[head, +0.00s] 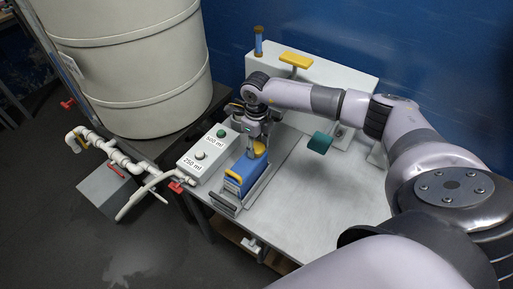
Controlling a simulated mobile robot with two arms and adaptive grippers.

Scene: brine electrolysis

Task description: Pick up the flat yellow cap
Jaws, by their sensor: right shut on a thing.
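My right gripper (256,144) points down over the back part of a blue container (242,176). It is shut on the yellow cap (260,149), which shows beside its fingertips at the container's top. The fingers hide part of the cap. I cannot tell whether the cap is touching the container or just above it. A yellow part also shows at the container's front end. My left gripper is not in view.
The container stands in a grey metal holder (227,207) on a white table (300,210). A yellow flat-topped handle (296,60), blue cylinder (258,42) and teal block (319,143) are behind. A large tank (140,70) stands left.

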